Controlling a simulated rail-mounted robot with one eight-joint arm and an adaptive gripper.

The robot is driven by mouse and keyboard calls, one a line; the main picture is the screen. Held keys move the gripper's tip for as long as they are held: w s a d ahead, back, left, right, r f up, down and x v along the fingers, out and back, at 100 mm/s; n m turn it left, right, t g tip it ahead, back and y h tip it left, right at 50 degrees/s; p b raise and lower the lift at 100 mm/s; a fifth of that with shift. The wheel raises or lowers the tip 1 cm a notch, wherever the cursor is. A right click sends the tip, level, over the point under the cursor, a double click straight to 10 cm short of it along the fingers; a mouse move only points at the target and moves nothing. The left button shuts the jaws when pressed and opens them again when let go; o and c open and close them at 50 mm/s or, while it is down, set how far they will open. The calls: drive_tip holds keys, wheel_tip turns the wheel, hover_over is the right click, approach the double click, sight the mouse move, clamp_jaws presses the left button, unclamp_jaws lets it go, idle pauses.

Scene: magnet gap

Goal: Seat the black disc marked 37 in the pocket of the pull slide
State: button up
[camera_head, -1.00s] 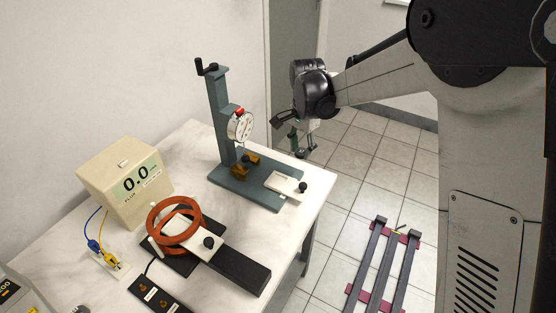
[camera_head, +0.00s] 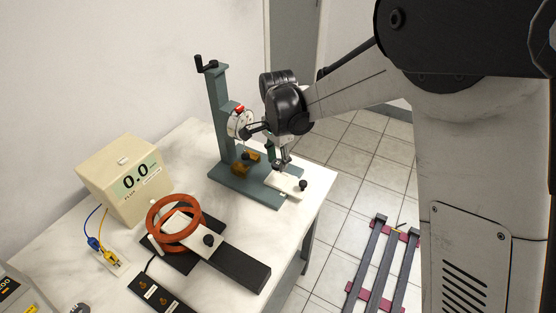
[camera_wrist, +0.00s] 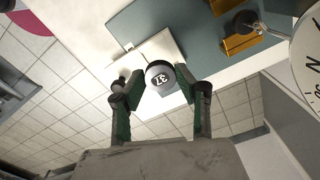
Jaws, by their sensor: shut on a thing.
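The black disc marked 37 (camera_wrist: 159,76) sits between the fingertips of my gripper (camera_wrist: 155,88), with its number facing the wrist camera. My gripper (camera_head: 278,163) is shut on it, over the left part of the white pull slide (camera_head: 288,184). The slide has a black knob (camera_head: 303,185) and lies at the right side of the teal stand's base (camera_head: 230,184). The slide also shows behind the disc in the wrist view (camera_wrist: 158,48). I cannot see the pocket, and I cannot tell whether the disc touches the slide.
The stand carries a dial gauge (camera_head: 238,123), with brass blocks (camera_head: 240,169) below it, left of my gripper. An orange coil (camera_head: 163,238) with another white slide (camera_head: 194,231) and the flux meter (camera_head: 122,180) stand further left. The table's right edge is close.

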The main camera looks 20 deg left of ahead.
sight(278, 179)
drive_tip(key=shift+f+b, duration=1.9)
drive_tip(key=shift+f, duration=0.85)
drive_tip(key=shift+f, duration=0.15)
drive_tip(key=o, duration=1.1)
drive_tip(key=c, duration=0.5)
drive_tip(key=shift+o, duration=0.2)
drive_tip(key=shift+r+p, duration=0.85)
drive_tip(key=shift+r, duration=1.4)
